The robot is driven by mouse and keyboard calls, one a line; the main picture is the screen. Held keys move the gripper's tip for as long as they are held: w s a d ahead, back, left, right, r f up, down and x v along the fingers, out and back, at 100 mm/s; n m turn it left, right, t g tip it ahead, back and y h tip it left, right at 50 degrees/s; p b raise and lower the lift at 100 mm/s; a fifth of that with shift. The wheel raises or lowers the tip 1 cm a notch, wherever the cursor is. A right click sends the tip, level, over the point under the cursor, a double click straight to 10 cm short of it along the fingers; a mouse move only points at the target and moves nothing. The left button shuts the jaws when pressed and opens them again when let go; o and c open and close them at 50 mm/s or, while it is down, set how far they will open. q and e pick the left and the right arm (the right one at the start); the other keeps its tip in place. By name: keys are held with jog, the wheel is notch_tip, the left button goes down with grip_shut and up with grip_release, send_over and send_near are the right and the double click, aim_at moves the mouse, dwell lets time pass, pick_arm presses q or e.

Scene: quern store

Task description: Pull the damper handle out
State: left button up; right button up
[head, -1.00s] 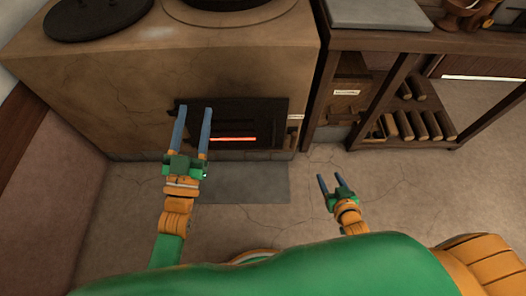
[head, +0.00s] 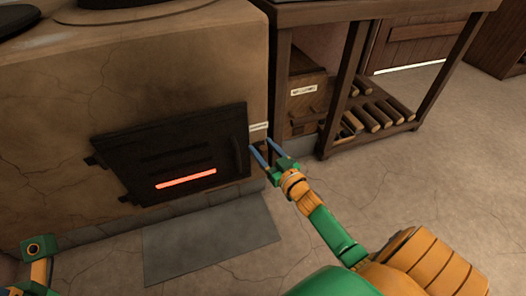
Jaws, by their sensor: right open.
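The stove's black fire door (head: 150,150) is closed, with a glowing red slot low in it and an upright handle (head: 236,156) at its right edge. A small white label (head: 258,127) is on the stove's corner, right of the door. The damper handle cannot be made out clearly; the spot below the label is partly covered by my right gripper. My right gripper (head: 265,149) is open, its two blue fingers pointing at the stove corner just below the label. I cannot tell whether they touch anything. Part of my left arm shows at the lower left, without its fingers.
The tan stove (head: 60,110) fills the left, with a grey floor slab (head: 210,240) before it. A wooden bench (head: 345,12) stands to the right, with a labelled wooden box (head: 305,95) and several logs (head: 375,115) under it. The floor at right is clear.

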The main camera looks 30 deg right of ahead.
grip_shut()
jog(key=shift+s, duration=0.1)
dwell(1.2)
